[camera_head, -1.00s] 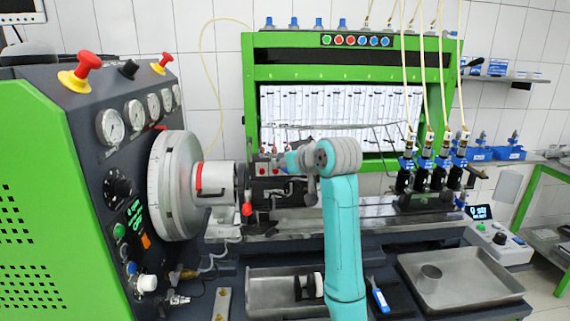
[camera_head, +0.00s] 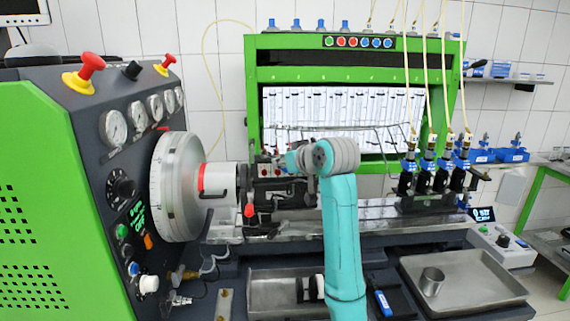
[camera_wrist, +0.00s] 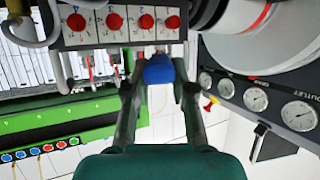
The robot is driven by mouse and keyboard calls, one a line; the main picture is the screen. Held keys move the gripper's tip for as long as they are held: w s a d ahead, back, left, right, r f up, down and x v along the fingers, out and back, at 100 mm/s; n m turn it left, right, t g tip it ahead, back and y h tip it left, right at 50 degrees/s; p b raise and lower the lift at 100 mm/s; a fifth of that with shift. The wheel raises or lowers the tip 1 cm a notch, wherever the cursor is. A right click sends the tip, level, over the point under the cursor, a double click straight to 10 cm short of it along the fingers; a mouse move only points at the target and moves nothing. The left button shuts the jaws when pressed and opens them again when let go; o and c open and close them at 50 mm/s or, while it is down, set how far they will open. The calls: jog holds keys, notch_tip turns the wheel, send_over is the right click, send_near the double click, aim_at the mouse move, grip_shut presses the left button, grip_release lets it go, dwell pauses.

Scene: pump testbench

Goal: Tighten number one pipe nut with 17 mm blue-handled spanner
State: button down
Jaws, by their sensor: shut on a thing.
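My gripper (camera_wrist: 158,78) is shut on a blue piece (camera_wrist: 158,70), which looks like the blue handle of the spanner seen nearly end-on. The spanner's metal jaw is hidden, so I cannot tell whether it touches a nut. Ahead of the fingertips, in the upper wrist view, is a pale pump block with a row of red round caps (camera_wrist: 114,21). Small fittings hang along its edge; I cannot tell which is the number one pipe nut. In the head view my arm reaches to the pump area (camera_head: 272,172), and the fingers are not clear there.
A large grey flywheel (camera_head: 178,187) and gauges stand to the left. Another blue-handled tool (camera_head: 384,303) lies on a dark mat. A metal tray (camera_head: 475,262) with a cup (camera_head: 431,281) is at right. Black injectors with hoses (camera_head: 425,178) stand right of my arm.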

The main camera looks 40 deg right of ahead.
jog(key=shift+w+d, duration=0.15)
jog(key=shift+w, duration=0.75)
dwell(0.9)
jog(key=shift+w+a, duration=0.1)
jog(key=shift+a, duration=0.15)
dwell(0.6)
jog(key=w+a+m+g+h, duration=0.5)
jog(key=a+m+g+h, duration=0.1)
jog(key=m+h, duration=0.3)
jog(key=shift+w+a+m+g, duration=0.15)
jog(key=shift+a+m+g, duration=0.15)
jog(key=shift+a+m, duration=0.35)
dwell(1.7)
jog(key=shift+h, duration=0.3)
jog(key=shift+s+d+n, duration=0.2)
jog(key=shift+s+n, duration=0.15)
jog(key=shift+n, duration=0.1)
jog(key=shift+s+d+t+y, duration=0.15)
jog(key=shift+t+y, duration=0.25)
jog(key=shift+t, duration=0.2)
